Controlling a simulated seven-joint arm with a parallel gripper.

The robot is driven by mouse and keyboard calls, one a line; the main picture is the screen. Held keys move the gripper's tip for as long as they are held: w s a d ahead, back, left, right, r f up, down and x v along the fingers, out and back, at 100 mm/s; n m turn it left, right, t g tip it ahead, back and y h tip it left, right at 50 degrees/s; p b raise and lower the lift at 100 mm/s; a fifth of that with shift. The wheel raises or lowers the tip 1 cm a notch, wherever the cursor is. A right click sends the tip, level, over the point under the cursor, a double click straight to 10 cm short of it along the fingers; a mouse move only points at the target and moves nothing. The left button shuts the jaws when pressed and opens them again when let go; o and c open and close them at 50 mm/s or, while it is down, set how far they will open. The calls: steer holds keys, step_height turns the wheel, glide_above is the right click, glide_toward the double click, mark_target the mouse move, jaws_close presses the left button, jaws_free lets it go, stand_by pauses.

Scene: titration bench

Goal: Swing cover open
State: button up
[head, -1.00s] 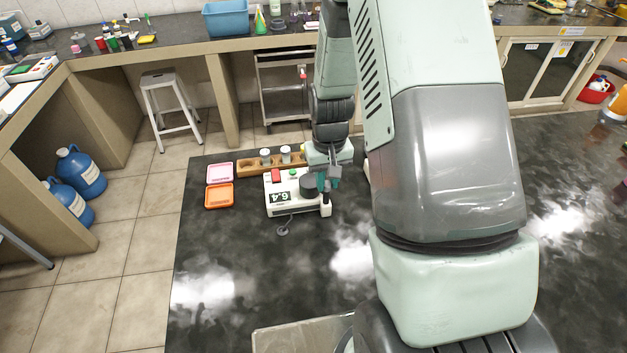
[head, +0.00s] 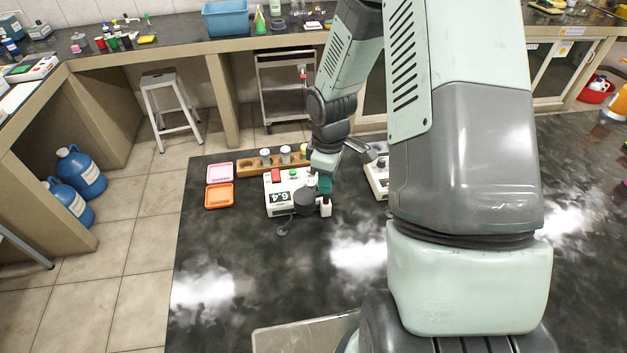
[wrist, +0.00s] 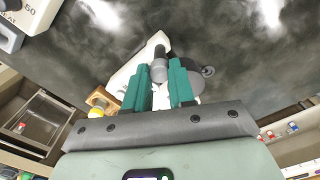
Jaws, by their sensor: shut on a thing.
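A white instrument (head: 273,208) with a 6.4 display, a red button and a green button stands on the dark bench. Its dark round cover (head: 305,201) lies at the right part of its top, and a dark disc (wrist: 197,84) shows behind the right finger in the wrist view. My gripper (head: 325,186) is at the instrument's right end, beside the cover. In the wrist view, my teal fingers (wrist: 163,75) stand either side of a grey cylindrical piece (wrist: 158,66). They are shut on it. It seems to belong to the cover, but the join is hidden.
A wooden rack (head: 251,168) with small jars stands behind the instrument. Pink (head: 220,172) and orange (head: 219,196) trays lie to its left. A second white instrument (head: 376,183) stands to the right, partly hidden by my arm.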

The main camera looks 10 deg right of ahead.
steer(key=n, duration=1.2)
steer(key=o, duration=1.4)
steer(key=shift+r, duration=3.5)
steer(key=shift+r, duration=0.1)
